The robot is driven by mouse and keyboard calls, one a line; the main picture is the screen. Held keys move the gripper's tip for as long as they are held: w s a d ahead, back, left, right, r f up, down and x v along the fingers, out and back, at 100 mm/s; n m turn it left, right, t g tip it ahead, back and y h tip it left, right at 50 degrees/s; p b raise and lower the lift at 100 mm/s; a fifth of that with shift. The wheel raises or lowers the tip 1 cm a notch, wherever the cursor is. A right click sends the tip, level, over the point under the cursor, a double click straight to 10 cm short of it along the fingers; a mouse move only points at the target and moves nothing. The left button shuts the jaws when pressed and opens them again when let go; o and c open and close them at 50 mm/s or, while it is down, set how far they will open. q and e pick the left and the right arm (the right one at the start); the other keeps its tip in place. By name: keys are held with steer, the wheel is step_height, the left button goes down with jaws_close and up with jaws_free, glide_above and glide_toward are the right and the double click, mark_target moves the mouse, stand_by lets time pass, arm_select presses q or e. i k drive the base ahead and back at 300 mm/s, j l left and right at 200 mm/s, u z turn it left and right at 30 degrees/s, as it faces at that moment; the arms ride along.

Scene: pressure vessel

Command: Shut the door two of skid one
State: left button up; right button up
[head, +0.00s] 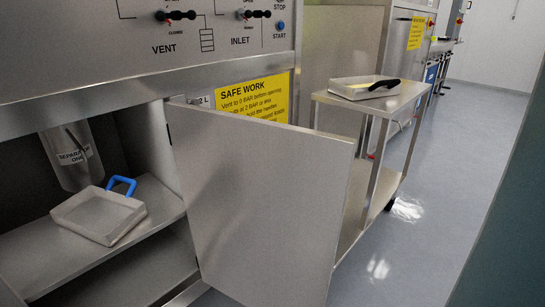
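The door two (255,205) is a plain grey metal panel, hinged at the right side of the open cabinet. It stands open and swung outward into the room. The skid one cabinet (160,78) fills the left of the head view. Its inside shows a shelf (155,225) and a hanging vessel labelled SEPARATOR ONE (75,157). A shallow tray with a blue handle (98,213) sits on the shelf. Neither of my grippers is in view.
A metal cart (372,105) stands just behind the door, with a tray with a black handle (364,87) on top. VENT (175,15) and INLET (255,14) valve handles sit on the panel above. Grey floor (430,200) is clear to the right of the cart. A dark surface edges the far right.

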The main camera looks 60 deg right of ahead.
mark_target(265, 200)
steer(key=k+l+u, duration=0.2)
steer(key=k+l, duration=0.15)
steer(key=l, duration=0.2)
steer(key=k+l+u, duration=0.15)
steer(key=k+l, duration=0.3)
steer(key=l+u, duration=0.35)
steer(key=l, duration=1.4)
steer(key=i+l, duration=0.1)
steer(key=l, duration=0.2)
steer(key=k+j, duration=0.1)
steer(key=j, duration=0.4)
steer(key=k+j+u, duration=0.1)
steer(key=j, duration=0.35)
